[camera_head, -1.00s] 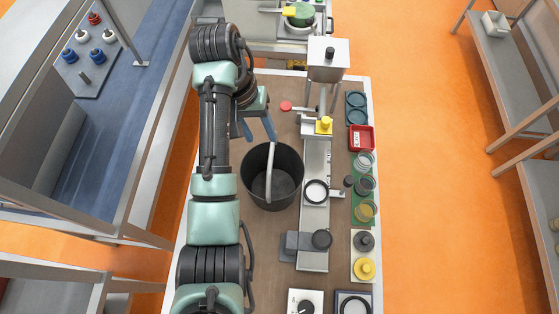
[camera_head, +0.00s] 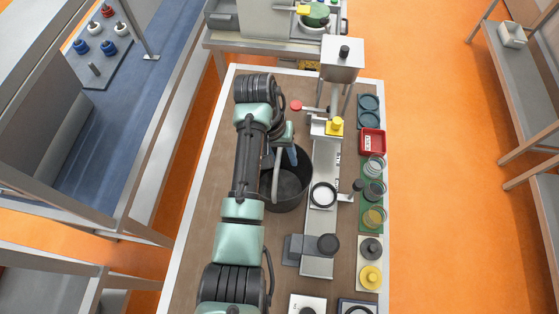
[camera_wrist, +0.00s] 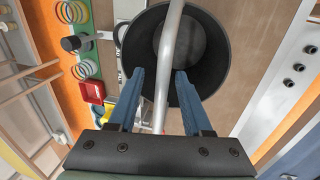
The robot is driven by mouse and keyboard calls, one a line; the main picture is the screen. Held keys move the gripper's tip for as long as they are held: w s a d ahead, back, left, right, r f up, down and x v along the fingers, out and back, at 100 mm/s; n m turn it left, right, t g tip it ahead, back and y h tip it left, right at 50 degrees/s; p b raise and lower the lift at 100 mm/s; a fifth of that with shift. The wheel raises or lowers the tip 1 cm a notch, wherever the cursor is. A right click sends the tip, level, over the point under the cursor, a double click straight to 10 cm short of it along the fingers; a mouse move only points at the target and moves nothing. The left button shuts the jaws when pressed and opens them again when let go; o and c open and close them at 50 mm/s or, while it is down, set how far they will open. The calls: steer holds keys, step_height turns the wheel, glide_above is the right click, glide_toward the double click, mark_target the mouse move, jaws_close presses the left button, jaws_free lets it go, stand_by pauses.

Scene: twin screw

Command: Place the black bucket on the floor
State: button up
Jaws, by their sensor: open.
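The black bucket (camera_head: 296,185) stands upright on the brown worktable (camera_head: 208,235). My arm hides its left part in the head view. In the wrist view the bucket (camera_wrist: 214,60) opens toward the camera, with its grey handle (camera_wrist: 168,60) crossing over the mouth. My gripper (camera_wrist: 160,76) is open, with one blue finger on each side of the handle. Neither finger is clearly touching it. In the head view my gripper (camera_head: 286,158) is over the bucket's far rim, partly hidden by my arm. The orange floor (camera_head: 440,200) shows to the right of the table.
A grey conveyor-like strip (camera_head: 318,262) with a jar-lid ring runs just right of the bucket. A red tray (camera_head: 372,142) and several stacked rings line the table's right edge. A blue-topped bench (camera_head: 120,140) stands at left. The floor at right is clear up to the shelves (camera_head: 500,80).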

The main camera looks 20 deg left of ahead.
steer(key=shift+f, duration=0.3)
jaws_close()
steer(key=shift+r, duration=0.1)
stand_by(1.1)
